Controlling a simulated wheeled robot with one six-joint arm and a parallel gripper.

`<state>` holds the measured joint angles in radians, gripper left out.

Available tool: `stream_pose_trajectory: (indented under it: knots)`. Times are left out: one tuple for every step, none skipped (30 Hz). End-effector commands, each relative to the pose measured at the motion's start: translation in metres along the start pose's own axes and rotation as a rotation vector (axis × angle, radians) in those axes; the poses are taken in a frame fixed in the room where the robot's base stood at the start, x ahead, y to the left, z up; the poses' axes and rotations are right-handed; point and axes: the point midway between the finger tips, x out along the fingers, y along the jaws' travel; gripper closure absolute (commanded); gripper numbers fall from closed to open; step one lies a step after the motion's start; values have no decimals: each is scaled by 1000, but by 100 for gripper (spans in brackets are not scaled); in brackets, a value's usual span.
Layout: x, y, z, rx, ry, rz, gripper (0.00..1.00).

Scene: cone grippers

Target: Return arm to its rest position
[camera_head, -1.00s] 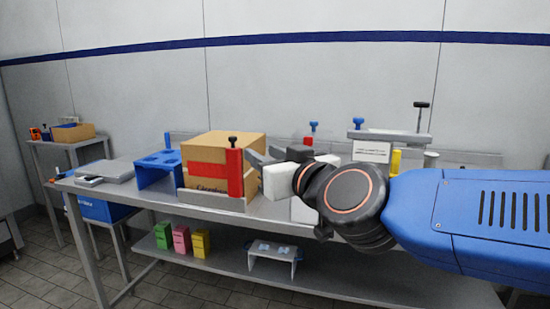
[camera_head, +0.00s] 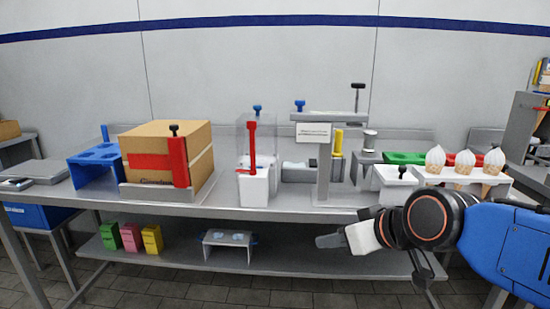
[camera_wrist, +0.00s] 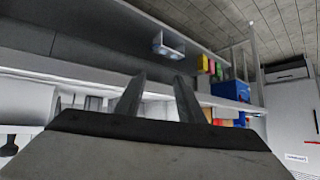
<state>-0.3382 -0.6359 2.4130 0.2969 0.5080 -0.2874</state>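My blue arm (camera_head: 507,240) enters from the right in the head view, with its dark wrist joint in front of the table's front edge. My gripper (camera_head: 330,240) points left, a little below the tabletop level, and overlaps the lower shelf in the picture. In the wrist view my gripper (camera_wrist: 158,88) shows two grey fingers apart with nothing between them. The fingers touch no object that I can see. In the head view the fingers overlap, so their gap is hidden there.
The long grey table (camera_head: 225,207) carries a cardboard box (camera_head: 205,145), a blue stand (camera_head: 95,165), a dispenser with a red lever (camera_head: 252,150), and a white holder with ice cream cones (camera_head: 463,172). Small coloured boxes (camera_head: 131,237) and a white stand (camera_head: 228,252) are on the lower shelf (camera_head: 290,264).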

Motion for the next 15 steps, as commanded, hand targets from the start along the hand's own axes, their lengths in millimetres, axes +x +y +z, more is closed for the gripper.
stream_pose_trajectory:
  knots:
    - [-5, 14, 18, 27, -39, 32, 65]
    - [-8, 21, 29, 43, -66, 49, 65]
    - [-12, 30, 45, 66, -104, 73, 65]
    - [-16, 37, 57, 83, -130, 93, 65]
    - [-19, 43, 68, 101, -157, 112, 65]
    - [-24, 52, 84, 127, -195, 138, 65]
    - [-28, 58, 96, 147, -221, 159, 65]
    - [-33, 63, 108, 166, -247, 178, 65]
    - [-39, 70, 122, 192, -280, 204, 65]
    - [-43, 74, 132, 210, -304, 223, 65]
    - [-47, 78, 142, 228, -326, 240, 65]
    - [-52, 82, 154, 250, -353, 262, 65]
    - [-56, 85, 162, 266, -370, 277, 65]
    - [-59, 87, 168, 279, -386, 290, 65]
    - [-63, 90, 176, 294, -404, 306, 65]
